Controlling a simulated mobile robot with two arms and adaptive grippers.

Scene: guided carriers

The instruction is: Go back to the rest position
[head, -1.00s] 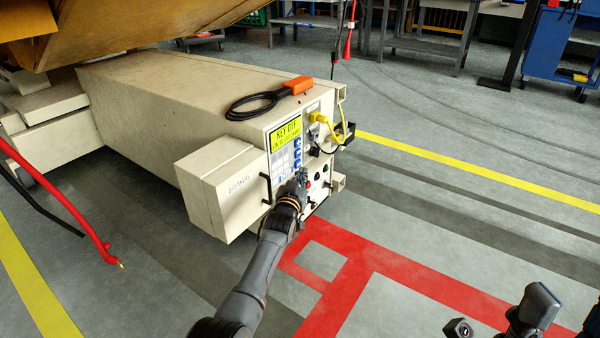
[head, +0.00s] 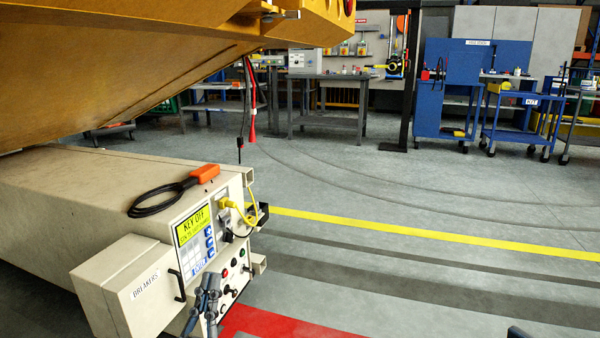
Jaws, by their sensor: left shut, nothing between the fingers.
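My left gripper (head: 207,296) is at the lower part of the head view, in front of the control panel of the beige carrier cabinet (head: 90,190). It is shut with nothing in it. I cannot tell whether it touches the panel. The panel has a yellow "KEY OFF" label (head: 194,225), a red light (head: 225,273) and several knobs. My right gripper is not in view; only a small dark piece shows at the bottom edge, right of the middle.
A "BREAKERS" box (head: 125,290) juts out left of the panel. An orange device with a black cable (head: 205,173) lies on the cabinet top. A large yellow structure (head: 130,60) overhangs it. Open floor (head: 420,190) lies to the right; blue carts (head: 445,105) and workbenches stand behind.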

